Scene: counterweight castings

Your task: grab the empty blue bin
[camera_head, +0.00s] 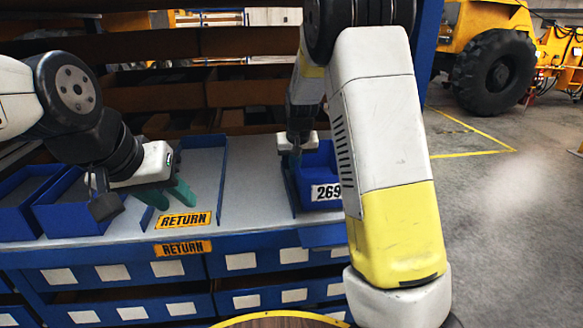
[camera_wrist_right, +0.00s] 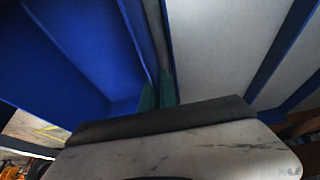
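A blue bin (camera_head: 309,178) with a white label reading 269 stands on the grey shelf top, partly hidden behind my right arm. Its visible inside looks empty in the right wrist view (camera_wrist_right: 60,60). My right gripper (camera_head: 296,158) is at the bin's left wall. In the right wrist view its green fingertips (camera_wrist_right: 157,92) are close together, with the bin's wall edge seemingly between them. My left gripper (camera_head: 168,195) is open and empty, its green fingers apart above the lane marked RETURN.
Two more blue bins (camera_head: 78,212) stand at the left of the shelf. The grey shelf top (camera_head: 245,180) between the RETURN lane and the labelled bin is clear. Brown racks rise behind. A yellow vehicle (camera_head: 490,50) stands on the floor at right.

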